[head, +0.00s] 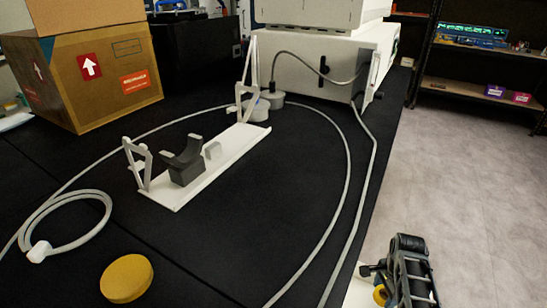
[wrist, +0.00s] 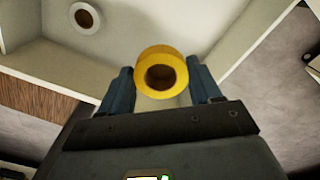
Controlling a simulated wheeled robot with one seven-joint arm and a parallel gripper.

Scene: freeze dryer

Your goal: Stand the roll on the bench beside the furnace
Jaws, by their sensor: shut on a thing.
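My gripper (wrist: 162,86) is shut on a yellow roll (wrist: 148,57), held between its two blue-grey fingers with its dark centre hole facing the camera. In the head view my gripper (head: 374,277) is low at the right, beyond the bench's right edge, with a small yellow part of the roll (head: 380,295) showing. The black bench top (head: 290,175) is to its left. A white boxy machine (head: 310,62) stands at the back of the bench and a black box-shaped unit (head: 195,52) to its left. I cannot tell which is the furnace.
A white stand with a dark cradle (head: 185,162), a looping hose (head: 345,170), a yellow disc (head: 127,278) and a cardboard box (head: 85,75) occupy the bench. A white roll (wrist: 86,18) lies on a pale surface below my gripper. Floor (head: 460,170) is clear at right.

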